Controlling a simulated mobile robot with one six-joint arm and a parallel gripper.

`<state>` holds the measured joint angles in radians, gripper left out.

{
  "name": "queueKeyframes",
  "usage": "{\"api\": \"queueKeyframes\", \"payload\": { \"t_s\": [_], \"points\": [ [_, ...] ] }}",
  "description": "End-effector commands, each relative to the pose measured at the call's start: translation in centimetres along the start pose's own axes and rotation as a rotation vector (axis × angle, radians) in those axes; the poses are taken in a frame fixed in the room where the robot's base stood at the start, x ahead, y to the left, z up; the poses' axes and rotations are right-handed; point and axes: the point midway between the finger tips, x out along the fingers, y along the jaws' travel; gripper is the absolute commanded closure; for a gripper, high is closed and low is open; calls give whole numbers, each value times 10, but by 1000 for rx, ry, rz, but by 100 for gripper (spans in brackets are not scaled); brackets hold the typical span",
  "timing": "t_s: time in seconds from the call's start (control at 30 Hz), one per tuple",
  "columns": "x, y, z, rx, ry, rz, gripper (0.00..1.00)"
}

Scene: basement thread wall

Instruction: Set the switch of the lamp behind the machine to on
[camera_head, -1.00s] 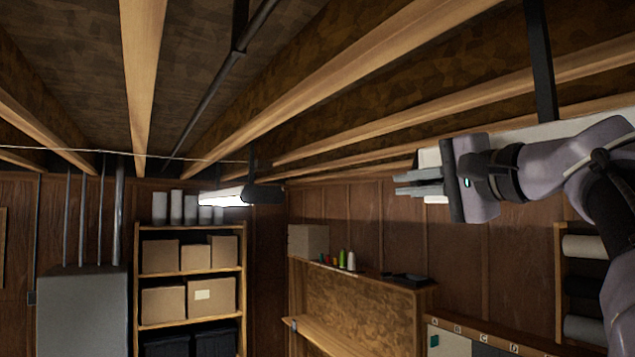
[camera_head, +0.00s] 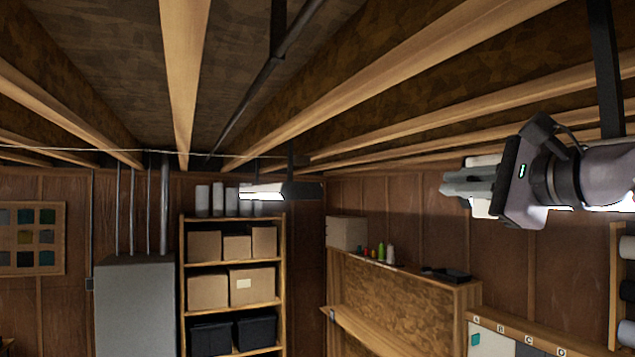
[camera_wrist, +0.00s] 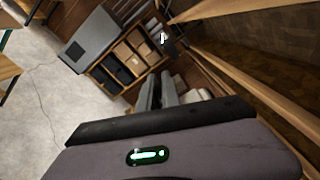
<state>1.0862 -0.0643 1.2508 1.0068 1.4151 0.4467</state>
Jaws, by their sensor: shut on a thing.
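My gripper (camera_head: 468,186) is raised at the right of the head view, with its fingers pointing left. It is shut on a small whitish piece (camera_head: 483,160) that shows above and below the fingers; I cannot tell what it is. In the wrist view the fingers (camera_wrist: 158,92) are close together. A lit lamp (camera_head: 262,193) with a dark end hangs in the back corner above the shelf. Another bright strip (camera_head: 625,203) shows behind my arm at the right edge, mostly hidden. I cannot make out a lamp switch or the machine.
Wooden joists and a dark pipe (camera_head: 246,103) run overhead. A black hanger (camera_head: 605,75) comes down near my arm. A shelf with boxes (camera_head: 231,270) and a grey cabinet (camera_head: 135,310) stand at the back.

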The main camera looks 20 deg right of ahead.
Motion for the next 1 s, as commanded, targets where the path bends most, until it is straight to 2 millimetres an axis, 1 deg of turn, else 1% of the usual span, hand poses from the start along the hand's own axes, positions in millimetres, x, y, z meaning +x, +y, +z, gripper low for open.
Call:
{"api": "queueKeyframes", "payload": {
  "t_s": [0.5, 0.53, 0.6, 0.63, 0.9, 1.0],
  "points": [
    [0, 0, -1, 16, 1, 1, 100],
    [0, 0, -1, 16, 1, 1, 86],
    [0, 0, -1, 16, 1, 1, 73],
    [0, 0, -1, 16, 1, 1, 70],
    [0, 0, 0, 15, 0, 0, 70],
    [-6, 0, -2, 15, 2, -1, 70]
  ]
}}
